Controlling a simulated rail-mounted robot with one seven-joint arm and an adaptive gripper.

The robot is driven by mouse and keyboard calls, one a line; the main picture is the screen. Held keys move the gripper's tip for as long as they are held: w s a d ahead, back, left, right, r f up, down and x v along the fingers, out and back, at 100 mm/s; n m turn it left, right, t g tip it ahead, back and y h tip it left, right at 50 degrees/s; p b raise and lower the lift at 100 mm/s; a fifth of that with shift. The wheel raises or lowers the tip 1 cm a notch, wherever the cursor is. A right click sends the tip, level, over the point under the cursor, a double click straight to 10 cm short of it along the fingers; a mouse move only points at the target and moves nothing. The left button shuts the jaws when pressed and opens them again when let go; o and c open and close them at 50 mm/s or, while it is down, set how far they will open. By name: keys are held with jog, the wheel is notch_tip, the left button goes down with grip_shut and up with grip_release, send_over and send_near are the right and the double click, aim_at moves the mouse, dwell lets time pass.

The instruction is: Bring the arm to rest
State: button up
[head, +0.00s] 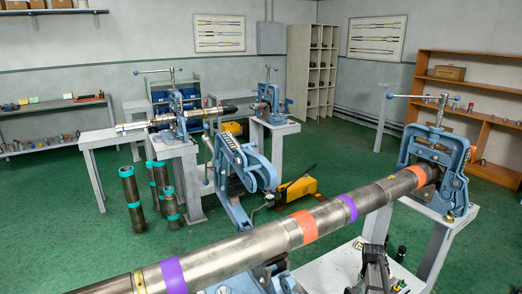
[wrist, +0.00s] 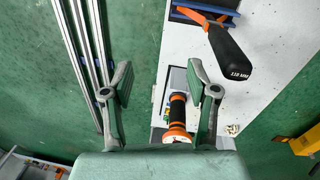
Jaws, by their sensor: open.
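My gripper (wrist: 160,93) is open in the wrist view, its two grey-green fingers wide apart with nothing held between them. Below the fingers, over a white surface (wrist: 265,95), an orange-and-black tool (wrist: 177,112) stands in line with the gap; the fingers look apart from it, though the distance is hard to judge. In the head view I cannot clearly make out my gripper.
A black-handled tool (wrist: 228,52) lies on a blue holder. Metal rails (wrist: 84,50) run at left. A long steel pipe (head: 330,222) with orange and purple bands crosses the head view into a blue vise (head: 436,150). Green floor (head: 330,140) is open behind it.

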jog(key=s+a+f+n+g+p, duration=0.1)
jog(key=s+a+f+n, duration=0.2)
jog(key=s+a+f, duration=0.5)
jog(key=s+a+f+n+g+p, duration=0.2)
jog(key=s+a+f+n, duration=0.1)
jog(key=s+f, duration=0.95)
jog(key=s+a+n+g, duration=0.1)
jog(key=s+a, duration=0.3)
jog(key=s, duration=0.4)
jog(key=s+a+n+g+b, duration=0.1)
jog(key=s+a+n, duration=0.1)
jog(key=s+a, duration=0.3)
jog(key=s+a+r+n, duration=0.1)
jog(key=s+a, duration=0.3)
jog(key=s, duration=0.8)
jog(key=shift+s+a+n+g+y+b, duration=0.2)
jog(key=shift+a+n+g+y+b, duration=0.1)
jog(key=shift+n+g+b, duration=0.1)
jog(key=shift+r, duration=0.1)
